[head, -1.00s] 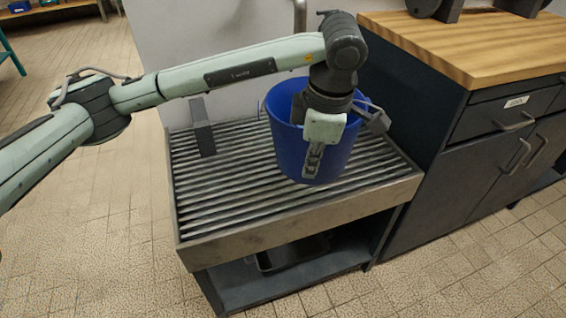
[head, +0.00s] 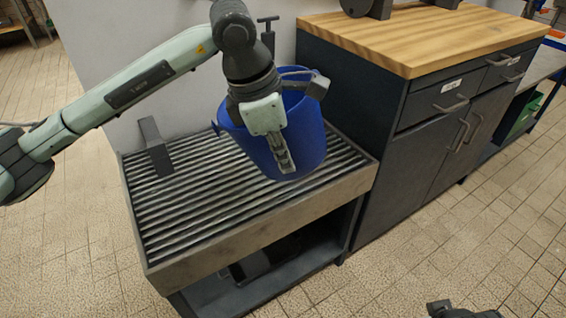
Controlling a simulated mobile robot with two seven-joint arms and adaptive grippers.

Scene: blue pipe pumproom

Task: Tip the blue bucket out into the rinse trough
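The blue bucket (head: 309,135) is over the right back part of the rinse trough (head: 262,222), which has a ribbed metal top. The bucket leans to the left in the head view, its rim lower on that side. My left gripper (head: 284,150) is at the bucket's rim and looks shut on it, with one finger down the near outside wall. The gripper hides part of the rim and the bucket's inside; I cannot see any contents. A dark part at the bottom right edge looks like my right gripper (head: 460,310), mostly cut off.
A dark cabinet with a wooden top (head: 425,45) stands close to the right of the trough. A grey upright bracket (head: 155,147) is at the trough's left back. A pale wall is behind. A shelf with a dark tray is below. The tiled floor in front is clear.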

